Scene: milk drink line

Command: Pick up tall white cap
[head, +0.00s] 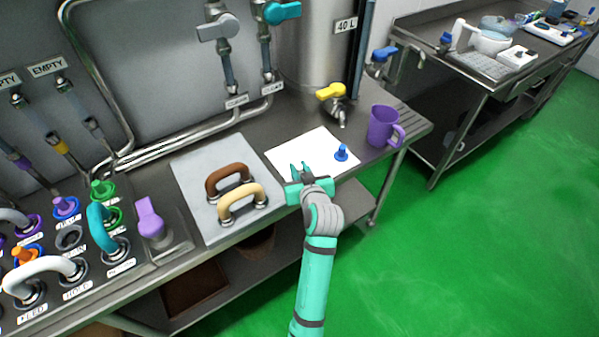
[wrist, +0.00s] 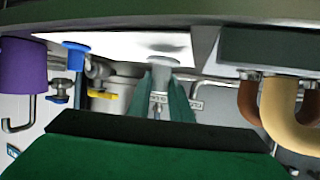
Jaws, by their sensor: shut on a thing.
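The tall white cap (wrist: 164,57) shows greyish in the wrist view, its wide end against or close to the white sheet (wrist: 115,44) and its narrow part between my fingers. My gripper (wrist: 170,85) is shut on it; whether the cap touches the sheet I cannot tell. In the head view my gripper (head: 299,169) is at the front left part of the white sheet (head: 318,147), and the cap cannot be made out against the sheet and fingers. The wrist view appears upside down.
A blue cap (head: 341,153) stands on the sheet right of my gripper. Brown (head: 228,178) and tan (head: 241,199) handles stand on a grey board (head: 192,168) to the left.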

